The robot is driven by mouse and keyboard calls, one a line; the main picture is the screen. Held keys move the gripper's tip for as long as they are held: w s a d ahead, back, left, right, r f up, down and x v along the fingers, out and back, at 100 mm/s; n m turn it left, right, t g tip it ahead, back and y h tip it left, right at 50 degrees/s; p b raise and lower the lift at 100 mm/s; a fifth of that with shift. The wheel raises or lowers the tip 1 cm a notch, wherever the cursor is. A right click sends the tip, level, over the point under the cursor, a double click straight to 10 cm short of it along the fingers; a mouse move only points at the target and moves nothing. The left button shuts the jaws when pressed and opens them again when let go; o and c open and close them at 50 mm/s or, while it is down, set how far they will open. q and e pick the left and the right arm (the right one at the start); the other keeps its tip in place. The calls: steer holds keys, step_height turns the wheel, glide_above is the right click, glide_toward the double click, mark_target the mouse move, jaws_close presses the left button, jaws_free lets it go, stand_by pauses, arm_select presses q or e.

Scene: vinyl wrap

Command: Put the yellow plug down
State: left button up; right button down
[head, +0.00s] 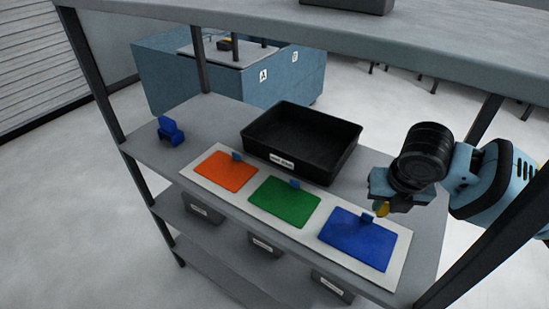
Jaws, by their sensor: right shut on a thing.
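The yellow plug (382,209) is a small yellow piece, mostly hidden by the jaws of my right gripper (384,205). The gripper is shut on it and holds it above the right part of the shelf, just beyond the blue mat's far edge in the picture. An orange mat (226,172), a green mat (284,203) and a blue mat (358,242) lie in a row on a white strip (395,277). Each mat has a small blue clip at its far edge. My left gripper is not in view.
A black tray (345,158) with a label stands behind the mats. A blue holder (170,131) stands at the shelf's left end. Shelf posts rise at the left (92,75) and right, and an upper shelf (230,20) spans above. Labelled bins (203,208) sit below.

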steer(key=w+d, duration=0.3)
steer(key=d, duration=0.1)
steer(key=w+d+f, duration=0.1)
steer(key=w+d, duration=0.2)
steer(key=d, duration=0.1)
steer(key=w+d, duration=0.3)
steer(key=d, duration=0.1)
steer(key=shift+w+d+f+b, duration=0.25)
steer(key=shift+w+d+b, duration=0.05)
steer(key=shift+w+b, duration=0.05)
step_height(320, 180, down, 4)
steer(key=shift+r, duration=0.25)
steer(key=c, duration=1.2)
jaws_free()
steer(key=p+v, duration=0.1)
steer(key=v, duration=1.1)
steer(key=shift+d, duration=0.1)
